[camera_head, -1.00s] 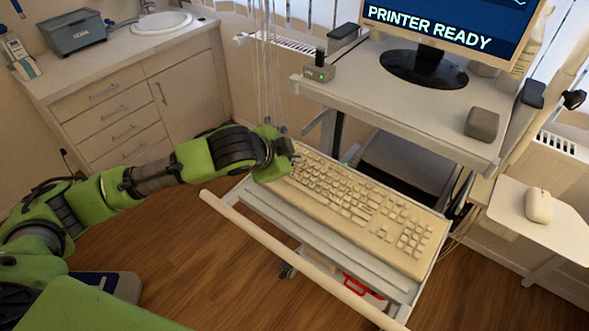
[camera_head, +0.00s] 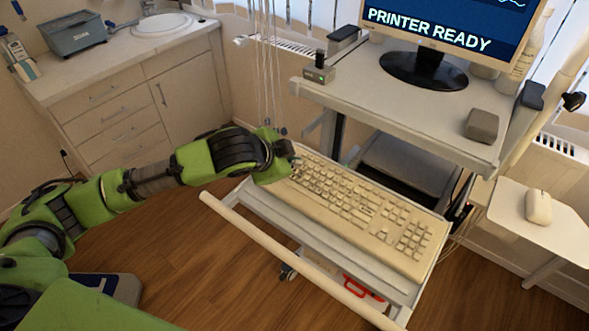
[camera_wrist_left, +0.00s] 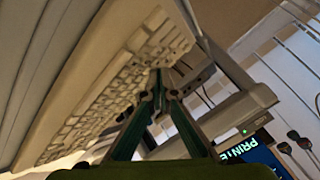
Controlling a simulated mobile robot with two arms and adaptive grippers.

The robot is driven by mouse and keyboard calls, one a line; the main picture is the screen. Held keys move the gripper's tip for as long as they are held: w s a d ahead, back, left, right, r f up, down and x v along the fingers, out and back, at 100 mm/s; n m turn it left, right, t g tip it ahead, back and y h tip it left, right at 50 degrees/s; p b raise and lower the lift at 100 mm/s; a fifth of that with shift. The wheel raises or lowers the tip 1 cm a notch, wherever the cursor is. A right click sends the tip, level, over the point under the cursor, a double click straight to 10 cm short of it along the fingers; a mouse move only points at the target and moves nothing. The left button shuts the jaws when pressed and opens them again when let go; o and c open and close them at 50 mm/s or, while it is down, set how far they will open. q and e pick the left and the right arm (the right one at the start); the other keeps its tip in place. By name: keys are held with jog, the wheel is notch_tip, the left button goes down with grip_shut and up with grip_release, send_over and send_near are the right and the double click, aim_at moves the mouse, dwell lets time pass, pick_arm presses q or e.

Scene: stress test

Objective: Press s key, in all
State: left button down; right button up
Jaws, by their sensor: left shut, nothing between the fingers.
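The beige keyboard (camera_head: 365,212) lies on the pull-out tray (camera_head: 262,210) of the cart, and it also fills the left part of the left wrist view (camera_wrist_left: 108,92). My left gripper (camera_head: 292,160) is over the keyboard's left end, partly covering it. In the left wrist view its fingers (camera_wrist_left: 157,85) are closed together with nothing between them, their tips close to the keys. I cannot tell if they touch a key. Key letters are too small to read, so I cannot pick out the s key. My right gripper is not in view.
The monitor (camera_head: 448,25) reads "PRINTER READY" and stands on the shelf (camera_head: 395,95) above the tray. A small grey box (camera_head: 482,125) sits on that shelf. A mouse (camera_head: 538,206) lies on a side board. The tray's front rail (camera_head: 290,255) runs below the keyboard.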

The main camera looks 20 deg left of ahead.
pick_arm(q)
jog(key=shift+f, duration=0.1)
jog(key=shift+f, duration=0.3)
jog(key=shift+f, duration=0.3)
dwell(0.6)
jog(key=shift+r, duration=0.1)
jog(key=shift+r+p, duration=0.65)
jog(key=shift+p, duration=0.45)
jog(key=shift+r, duration=0.1)
notch_tip(320, 180, up, 5)
jog(key=p, duration=0.5)
jog(key=shift+p, duration=0.4)
